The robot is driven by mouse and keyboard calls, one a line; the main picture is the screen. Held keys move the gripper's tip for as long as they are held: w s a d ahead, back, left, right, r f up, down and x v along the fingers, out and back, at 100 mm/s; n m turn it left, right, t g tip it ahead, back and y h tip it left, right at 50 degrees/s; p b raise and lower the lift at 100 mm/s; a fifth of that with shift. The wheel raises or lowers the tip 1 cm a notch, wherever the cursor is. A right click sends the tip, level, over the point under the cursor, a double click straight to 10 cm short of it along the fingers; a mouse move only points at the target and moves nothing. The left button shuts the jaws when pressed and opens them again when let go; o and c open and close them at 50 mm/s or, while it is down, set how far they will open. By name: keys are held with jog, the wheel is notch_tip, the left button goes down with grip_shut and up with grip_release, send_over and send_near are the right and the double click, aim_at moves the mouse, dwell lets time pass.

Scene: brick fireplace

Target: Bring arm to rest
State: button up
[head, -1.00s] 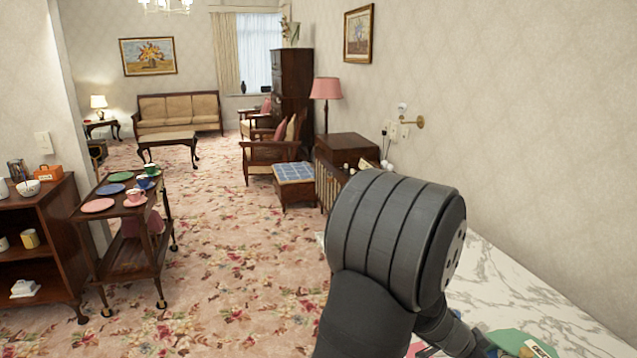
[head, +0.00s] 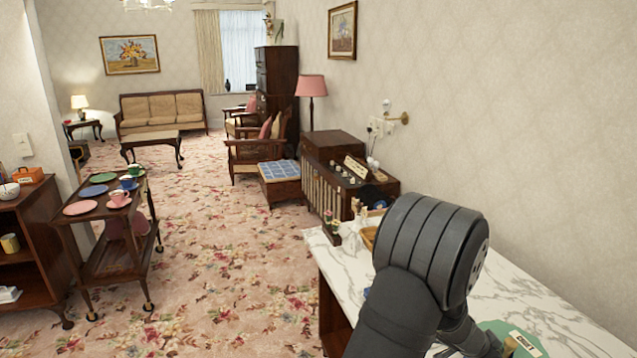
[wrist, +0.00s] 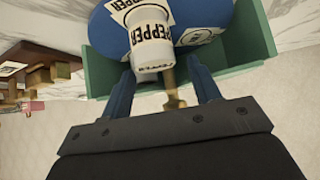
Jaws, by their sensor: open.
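My arm (head: 425,255) is bent across the lower right of the head view, over a white marble top. My gripper (wrist: 163,78) shows in the wrist view as two dark blue fingers set apart. A white pot (wrist: 150,42) lettered PEPPER appears between and beyond the fingertips. I cannot tell whether they touch it. In the head view the fingers are hidden or cut off at the bottom edge.
The marble top (head: 535,320) holds a green item (head: 515,345) with a label near my arm. Small items stand by its far left corner. A wooden trolley (head: 105,255) with plates and cups stands left. Carpet (head: 225,260) lies clear between. The wall is right.

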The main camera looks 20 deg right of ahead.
jog(key=s+a+r, duration=0.2)
jog(key=s+r, duration=0.6)
jog(key=s, duration=0.3)
jog(key=w+a+f+n+t, duration=0.1)
jog(key=w+a+n+t, duration=0.3)
jog(key=w+a, duration=0.3)
jog(key=shift+w+a+f+n, duration=0.35)
jog(key=shift+a+n, duration=0.35)
jog(key=shift+a, duration=1.3)
jog(key=shift+a, duration=0.1)
jog(key=shift+m+g, duration=0.6)
jog(key=shift+m, duration=0.3)
jog(key=shift+s+d+r, duration=0.2)
jog(key=shift+s+d, duration=0.2)
jog(key=shift+d, duration=0.4)
jog(key=shift+s+d+r, duration=0.15)
jog(key=shift+s+d, duration=0.2)
jog(key=shift+d, duration=0.45)
jog(key=shift+s+d+r, duration=0.2)
jog(key=shift+s+d, duration=0.2)
jog(key=shift+d, duration=0.4)
jog(key=shift+w+a, duration=0.1)
